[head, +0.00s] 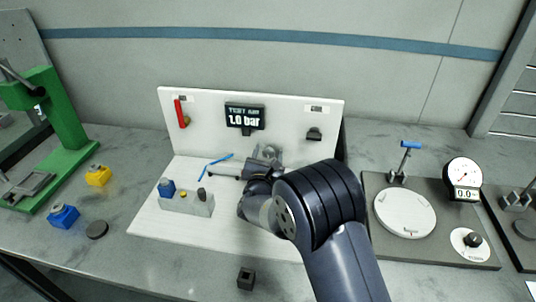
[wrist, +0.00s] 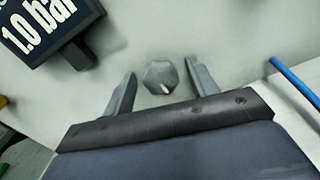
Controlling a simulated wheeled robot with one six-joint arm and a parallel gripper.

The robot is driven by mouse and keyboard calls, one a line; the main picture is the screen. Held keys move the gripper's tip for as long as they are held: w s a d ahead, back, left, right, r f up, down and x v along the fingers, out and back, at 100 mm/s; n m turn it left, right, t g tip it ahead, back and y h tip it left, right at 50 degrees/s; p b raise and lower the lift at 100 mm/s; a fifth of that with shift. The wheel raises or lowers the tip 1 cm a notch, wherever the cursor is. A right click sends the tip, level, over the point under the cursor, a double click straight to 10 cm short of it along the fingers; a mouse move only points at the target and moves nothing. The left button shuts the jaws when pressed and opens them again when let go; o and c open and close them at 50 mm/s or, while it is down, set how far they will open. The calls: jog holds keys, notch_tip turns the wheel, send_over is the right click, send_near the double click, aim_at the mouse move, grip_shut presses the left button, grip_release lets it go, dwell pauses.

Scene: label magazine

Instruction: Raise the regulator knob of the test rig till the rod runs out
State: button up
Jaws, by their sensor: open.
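The test rig is a white base with an upright back panel (head: 190,125). Its display (head: 245,117) reads 1.0 bar, and it also shows tilted in the wrist view (wrist: 48,30). In the wrist view a grey faceted knob (wrist: 158,74) with a white pointer mark faces me. My gripper (wrist: 160,80) is open, with one finger on each side of the knob and visible gaps to it. In the head view my gripper (head: 257,178) is in front of the panel, and my arm hides much of that area. A thin dark rod (head: 224,177) shows left of it.
A red lever (head: 181,113) is on the panel. A gauge fixture (head: 463,180) stands at right, a green press (head: 65,130) at left. A small black block (head: 245,279) lies in front.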

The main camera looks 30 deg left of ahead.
jog(key=shift+c, duration=0.4)
jog(key=c, duration=0.9)
jog(key=b, duration=0.2)
jog(key=m+b, duration=0.1)
jog(key=b, duration=0.1)
jog(key=shift+f, duration=0.25)
jog(key=m+b, duration=0.1)
jog(key=b, duration=0.1)
jog(key=shift+m+b, duration=0.4)
jog(key=shift+r, duration=0.15)
jog(key=shift+r+b, duration=0.1)
jog(key=shift+b, duration=0.3)
jog(key=o, duration=1)
